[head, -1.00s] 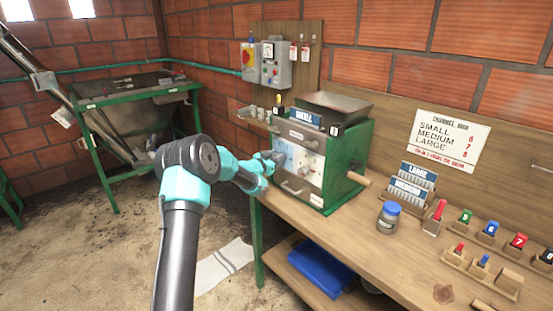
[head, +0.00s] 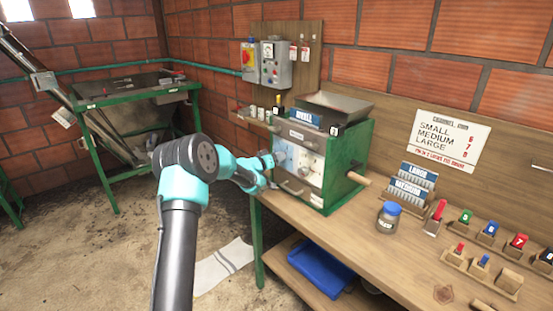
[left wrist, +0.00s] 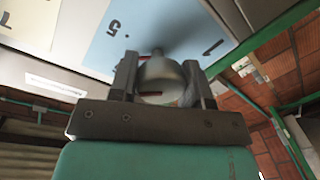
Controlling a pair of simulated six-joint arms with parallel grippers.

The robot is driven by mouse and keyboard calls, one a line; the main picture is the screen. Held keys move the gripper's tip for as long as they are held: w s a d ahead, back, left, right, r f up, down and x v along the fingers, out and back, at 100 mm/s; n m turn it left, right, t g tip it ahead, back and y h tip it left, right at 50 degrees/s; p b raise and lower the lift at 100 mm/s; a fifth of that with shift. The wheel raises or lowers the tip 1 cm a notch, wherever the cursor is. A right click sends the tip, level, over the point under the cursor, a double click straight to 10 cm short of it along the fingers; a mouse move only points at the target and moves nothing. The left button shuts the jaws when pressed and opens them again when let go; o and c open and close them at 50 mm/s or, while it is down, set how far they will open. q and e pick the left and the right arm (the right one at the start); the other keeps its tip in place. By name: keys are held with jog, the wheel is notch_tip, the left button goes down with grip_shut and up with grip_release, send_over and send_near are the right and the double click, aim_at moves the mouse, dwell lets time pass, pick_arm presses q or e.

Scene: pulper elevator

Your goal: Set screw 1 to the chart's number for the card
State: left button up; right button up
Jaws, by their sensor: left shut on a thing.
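The green pulper (head: 350,160) stands on the bench with a SMALL card (head: 305,117) on its upper front. Its front has a pale blue dial plate with a round grey knob, screw 1. My left gripper (head: 274,160) is at this knob. In the left wrist view the gripper (left wrist: 163,80) is shut on the knob (left wrist: 160,78), which shows red marks. Part of the blue plate (left wrist: 128,35) shows an upside-down 5 and a 1. My right gripper is out of view.
A blue-lidded jar (head: 388,217), LARGE and MEDIUM cards in a rack (head: 428,204) and several numbered coloured blocks in wooden holders stand on the bench to the right. A second handle (head: 292,188) sits low on the pulper front. A control box (head: 275,65) hangs behind.

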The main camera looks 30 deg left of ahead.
pick_arm(q)
jog(key=n, duration=0.4)
jog(key=shift+g, duration=0.3)
jog(key=n, duration=0.3)
jog(key=shift+n+h, duration=0.3)
jog(key=shift+n, duration=0.1)
jog(key=n+h, duration=0.1)
jog(key=n, duration=0.3)
jog(key=shift+n, duration=1.5)
jog(key=o, duration=0.9)
jog(key=shift+s+a, duration=0.1)
jog(key=shift+s, duration=0.05)
